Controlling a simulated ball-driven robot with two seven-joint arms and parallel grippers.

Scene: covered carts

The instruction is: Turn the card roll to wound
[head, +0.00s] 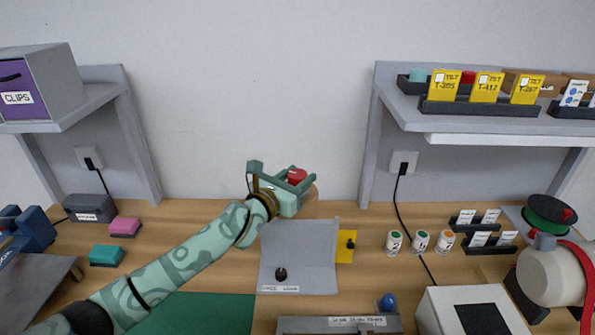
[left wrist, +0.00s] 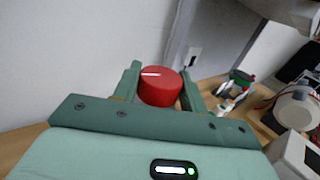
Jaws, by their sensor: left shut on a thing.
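My left gripper (head: 287,177) is shut on a red round knob (head: 297,175) in front of the wall, above the back of the wooden table. In the left wrist view the red knob (left wrist: 160,87) sits between the two green fingers (left wrist: 162,88), with a short white line on its top face. A tan rounded part shows just behind the gripper in the head view; most of it is hidden by the gripper. I cannot tell what the knob is fixed to, or which thing is the card roll. My right gripper is not in view.
A grey open folder-like plate (head: 300,250) lies below the gripper. Small round pots (head: 394,241) and card holders (head: 478,218) stand to the right, near a cream round machine (head: 548,272) and a green reel (head: 548,216). Shelves (head: 480,134) hang on both sides.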

